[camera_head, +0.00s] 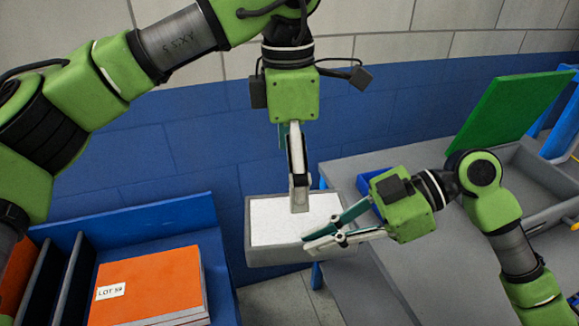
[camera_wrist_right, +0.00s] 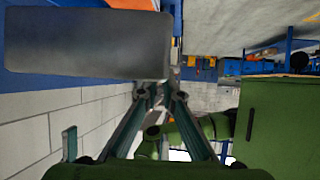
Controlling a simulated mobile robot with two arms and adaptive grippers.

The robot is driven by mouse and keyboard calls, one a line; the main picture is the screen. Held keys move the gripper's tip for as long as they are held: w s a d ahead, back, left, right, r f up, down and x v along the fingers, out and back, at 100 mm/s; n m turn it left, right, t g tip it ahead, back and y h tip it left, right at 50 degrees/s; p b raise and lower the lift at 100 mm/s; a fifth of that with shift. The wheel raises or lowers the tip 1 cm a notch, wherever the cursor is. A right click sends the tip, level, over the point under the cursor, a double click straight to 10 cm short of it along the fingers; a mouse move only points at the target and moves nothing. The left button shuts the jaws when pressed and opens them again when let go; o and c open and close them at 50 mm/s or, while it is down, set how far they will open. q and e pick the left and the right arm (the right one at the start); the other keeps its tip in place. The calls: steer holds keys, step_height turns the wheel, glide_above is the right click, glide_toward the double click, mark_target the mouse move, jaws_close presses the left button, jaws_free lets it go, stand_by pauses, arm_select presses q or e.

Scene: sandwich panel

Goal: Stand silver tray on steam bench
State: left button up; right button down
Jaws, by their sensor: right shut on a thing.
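The silver tray (camera_head: 283,257), grey-walled with a white inside face, is held up over the floor gap in the head view. My right gripper (camera_head: 322,241) comes in from the right and is shut on its lower right edge. In the right wrist view the tray (camera_wrist_right: 88,42) shows as a plain grey face at upper left. My left gripper (camera_head: 299,192) points down over the tray's upper part, seen edge-on; its opening and any contact cannot be told. The grey bench (camera_head: 375,265) at right, possibly the steam bench, stands beside the tray.
A blue rack (camera_head: 180,222) at lower left holds an orange box (camera_head: 150,284) labelled LOT 59. A green panel (camera_head: 512,112) stands tilted over a grey bin (camera_head: 545,176) at right. A small blue bin (camera_head: 368,184) lies behind my right gripper. A blue-and-grey wall closes the back.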

mark_target(289, 230)
arm_select(q)
steer(key=f, duration=1.1)
steer(key=shift+s+a+f, duration=0.15)
steer(key=shift+a+f, duration=0.05)
steer(key=shift+f, duration=0.15)
steer(key=c, duration=1.2)
steer(key=shift+o, duration=0.2)
arm_select(e)
steer(key=c, duration=2.1)
jaws_free()
steer(key=shift+c, duration=0.2)
